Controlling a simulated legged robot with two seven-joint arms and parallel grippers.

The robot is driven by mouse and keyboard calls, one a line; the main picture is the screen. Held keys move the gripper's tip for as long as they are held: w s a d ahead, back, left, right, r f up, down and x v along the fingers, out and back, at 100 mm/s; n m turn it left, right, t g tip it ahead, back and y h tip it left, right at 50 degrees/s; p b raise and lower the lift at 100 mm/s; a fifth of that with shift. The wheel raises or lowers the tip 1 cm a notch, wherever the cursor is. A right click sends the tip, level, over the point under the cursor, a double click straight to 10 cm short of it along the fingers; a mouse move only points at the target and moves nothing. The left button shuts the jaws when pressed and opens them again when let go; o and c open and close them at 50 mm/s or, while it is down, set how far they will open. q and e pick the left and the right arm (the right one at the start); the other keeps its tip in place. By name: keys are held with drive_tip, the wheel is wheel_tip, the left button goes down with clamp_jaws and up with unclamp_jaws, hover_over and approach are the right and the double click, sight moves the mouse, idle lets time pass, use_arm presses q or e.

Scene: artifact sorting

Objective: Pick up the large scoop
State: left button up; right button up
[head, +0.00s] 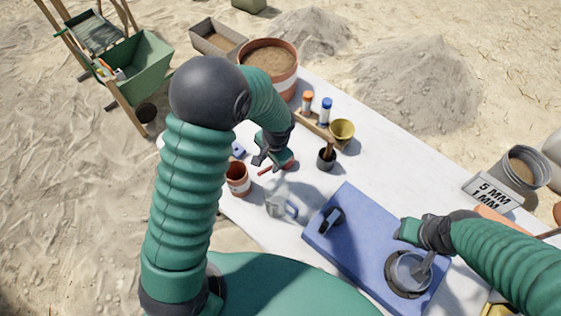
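My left gripper (273,158) hangs over the white table's left part, with its fingers apart. A small tool with a red handle (266,170) shows just below it; I cannot tell whether they touch. My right gripper (410,231) is above the blue board, near a grey round cup-like vessel (407,270) with a handle sticking up. The gap between its fingers is not clear. I cannot tell for sure which item is the large scoop. A grey jug-like vessel (277,206) with a bluish handle stands between the arms.
The blue board (334,251) bears a black handle (330,221). A terracotta pot (238,179), a dark cup with brushes (326,160), a yellow cup (342,131) and a wooden rack (313,124) stand on the table. A sieve bucket (521,169) is right. The table's centre right (395,180) is clear.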

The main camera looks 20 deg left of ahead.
sight(267, 169)
use_arm(q)
drive_tip(key=shift+d+f, duration=0.15)
drive_tip(key=shift+f, duration=0.25)
drive_tip(key=f, duration=0.1)
drive_tip(key=a+f, duration=0.1)
drive_tip(key=f, duration=0.2)
drive_tip(key=shift+s+a+f, duration=0.15)
drive_tip(key=shift+s+f, duration=0.05)
drive_tip(key=shift+s, duration=0.15)
drive_tip(key=shift+w+a+f, duration=0.1)
drive_tip(key=shift+a+f, duration=0.05)
drive_tip(key=shift+a, duration=0.1)
drive_tip(key=shift+d, duration=0.1)
drive_tip(key=c, duration=0.5)
drive_tip(key=shift+d, duration=0.3)
clamp_jaws()
drive_tip(key=shift+a, duration=0.2)
